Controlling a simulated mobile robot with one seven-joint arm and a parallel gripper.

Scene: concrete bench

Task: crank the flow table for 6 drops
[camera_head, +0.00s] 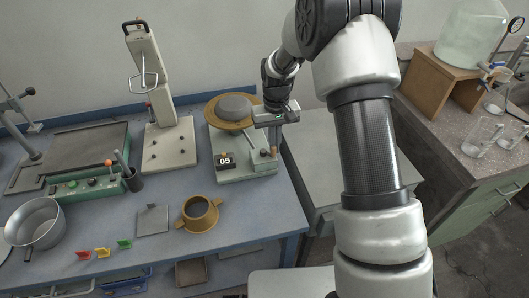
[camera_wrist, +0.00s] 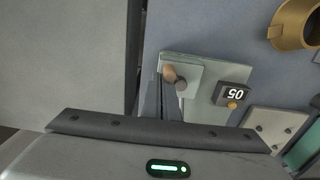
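The flow table (camera_head: 243,168) stands at the right end of the blue bench. Its round brass top (camera_head: 214,120) carries a grey mound (camera_head: 235,107). The black counter (camera_head: 225,161) on its base reads 05, and it shows upside down in the wrist view (camera_wrist: 234,94). A small brown crank knob (camera_head: 267,153) is at the base's right side; it also shows in the wrist view (camera_wrist: 170,74). My gripper (camera_head: 274,138) is just above and beside this knob, pointing down. The fingers are mostly hidden, so grip or contact on the knob cannot be told.
A brass ring mould (camera_head: 200,214) and a flat grey plate (camera_head: 153,221) lie in front. A tall cream device (camera_head: 170,144) stands to the left. A metal pot (camera_head: 35,223) is at the far left. A grey surface lies right of the bench.

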